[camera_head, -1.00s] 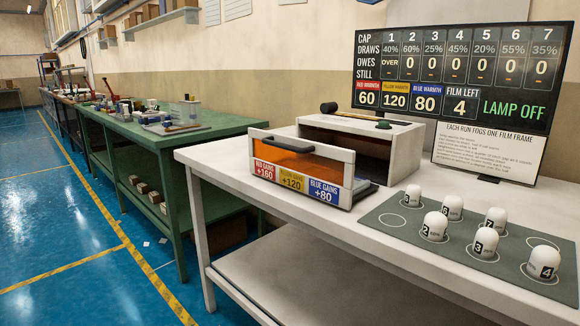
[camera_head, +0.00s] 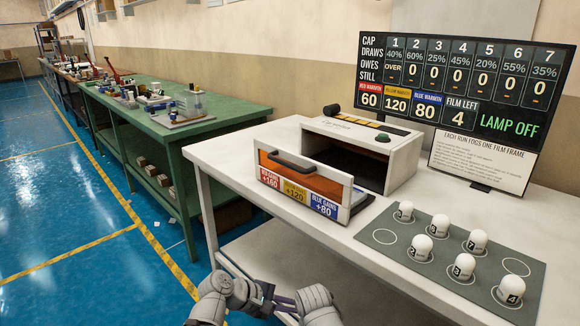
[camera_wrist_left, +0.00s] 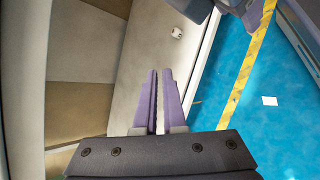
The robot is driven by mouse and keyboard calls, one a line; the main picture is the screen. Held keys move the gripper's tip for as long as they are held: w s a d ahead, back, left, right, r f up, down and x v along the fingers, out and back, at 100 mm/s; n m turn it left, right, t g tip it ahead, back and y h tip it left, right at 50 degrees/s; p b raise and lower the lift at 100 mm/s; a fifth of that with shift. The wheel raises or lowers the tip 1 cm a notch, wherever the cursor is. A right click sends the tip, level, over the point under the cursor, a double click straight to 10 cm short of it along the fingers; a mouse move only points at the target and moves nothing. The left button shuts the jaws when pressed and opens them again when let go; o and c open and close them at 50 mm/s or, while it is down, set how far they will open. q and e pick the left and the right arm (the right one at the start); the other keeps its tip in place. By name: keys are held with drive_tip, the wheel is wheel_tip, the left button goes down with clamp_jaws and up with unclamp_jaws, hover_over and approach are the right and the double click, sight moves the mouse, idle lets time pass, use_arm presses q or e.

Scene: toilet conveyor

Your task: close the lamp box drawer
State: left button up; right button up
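The lamp box (camera_head: 386,147) stands on the white table in the head view. Its drawer (camera_head: 303,178) is pulled out towards the left front. The drawer has an orange panel, a dark handle (camera_head: 291,165) and red, yellow and blue gain labels on its front. My arms show low at the bottom edge, well below and apart from the drawer. In the left wrist view, my left gripper (camera_wrist_left: 160,72) has its two purple fingers side by side with only a thin slit between them, holding nothing. My right gripper is not clearly distinguishable among the arm parts in the head view.
Several numbered white caps stand on a grey mat (camera_head: 384,237) right of the drawer. A scoreboard (camera_head: 462,82) reading LAMP OFF stands behind. A green bench (camera_head: 165,130) is at left. The white table's front edge (camera_head: 330,235) lies between my arms and the drawer.

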use_arm(q)
drive_tip(key=w+a+r+n+t+p, duration=0.1)
drive_tip(key=r+n, duration=0.1)
drive_tip(key=r, duration=0.2)
drive_tip(key=w+a+r+n+t+h+p, duration=0.1)
drive_tip(key=w+r+n+p, duration=0.1)
drive_tip(key=r, duration=0.3)
drive_tip(key=w+a+r+n+t+h+p, duration=0.1)
drive_tip(key=r+n+t, duration=0.1)
drive_tip(key=r+n, duration=0.1)
drive_tip(key=shift+w+a+r, duration=0.3)
drive_tip(key=shift+w+r, duration=0.05)
drive_tip(key=shift+r, duration=0.35)
clamp_jaws()
drive_tip(key=w+a+r+n+t+h+p, duration=0.1)
drive_tip(key=w+a+r+n+t+p, duration=0.1)
drive_tip(key=a+r+n, duration=0.3)
drive_tip(key=w+a+r+n+t+p, duration=0.2)
drive_tip(key=r+n+t+p, duration=0.1)
drive_tip(key=r, duration=0.3)
approach(298, 181)
drive_tip(key=x, duration=0.7)
use_arm(e)
wheel_tip(298, 181, up, 11)
